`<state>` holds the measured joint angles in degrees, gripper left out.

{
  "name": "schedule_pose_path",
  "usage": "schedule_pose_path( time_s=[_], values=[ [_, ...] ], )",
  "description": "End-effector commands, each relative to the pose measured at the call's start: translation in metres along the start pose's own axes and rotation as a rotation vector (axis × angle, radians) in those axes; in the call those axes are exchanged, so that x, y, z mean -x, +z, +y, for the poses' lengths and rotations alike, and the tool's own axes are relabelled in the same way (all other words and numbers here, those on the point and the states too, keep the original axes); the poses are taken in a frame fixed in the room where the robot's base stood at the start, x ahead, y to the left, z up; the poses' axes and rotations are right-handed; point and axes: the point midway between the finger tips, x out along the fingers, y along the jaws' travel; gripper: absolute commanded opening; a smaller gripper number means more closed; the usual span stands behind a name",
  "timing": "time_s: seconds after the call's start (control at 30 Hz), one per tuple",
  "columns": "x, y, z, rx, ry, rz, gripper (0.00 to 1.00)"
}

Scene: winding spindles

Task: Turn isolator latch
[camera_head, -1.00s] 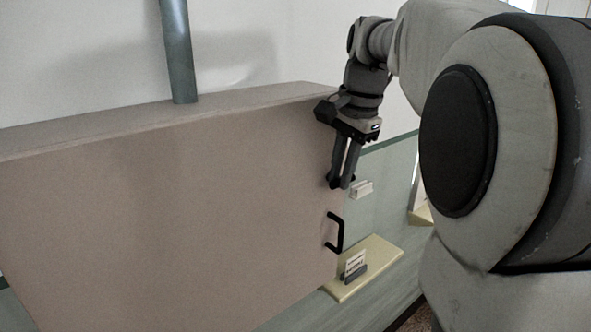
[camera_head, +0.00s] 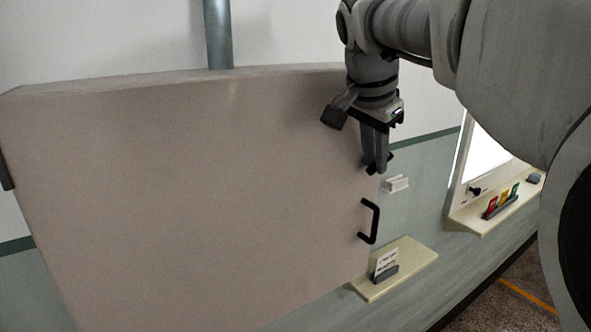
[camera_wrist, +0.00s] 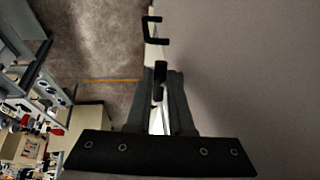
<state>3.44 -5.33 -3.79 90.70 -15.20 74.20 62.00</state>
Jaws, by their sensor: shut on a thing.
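A large beige-grey cabinet (camera_head: 200,190) fills the left and middle of the head view. A black bar handle (camera_head: 371,222) is on its right edge, and it also shows in the wrist view (camera_wrist: 152,30). My gripper (camera_head: 376,166) points down at the upper right edge of the cabinet, above that handle. In the wrist view its fingers (camera_wrist: 160,76) are close together around a small dark part, which I take to be the latch (camera_wrist: 158,92). The fingers hide most of the latch, so I cannot tell its angle.
A cream shelf (camera_head: 405,272) with a card holder (camera_head: 385,272) sits below right of the cabinet. A small white wall block (camera_head: 397,184) is near my gripper. Another shelf (camera_head: 470,222) with coloured cards is further right. A grey pipe (camera_head: 218,35) rises above the cabinet.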

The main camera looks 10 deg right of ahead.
Motion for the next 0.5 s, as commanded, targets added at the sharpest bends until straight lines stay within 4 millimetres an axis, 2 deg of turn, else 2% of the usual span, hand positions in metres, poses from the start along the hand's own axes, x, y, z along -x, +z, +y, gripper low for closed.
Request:
schedule_pose_path(
  time_s=[0.03,0.5],
  values=[
    [-0.0074,0.0049,0.0009,0.01,-0.007,0.044,0.0],
    [-0.0141,0.0136,0.0021,0.081,-0.006,0.409,0.0]
  ],
)
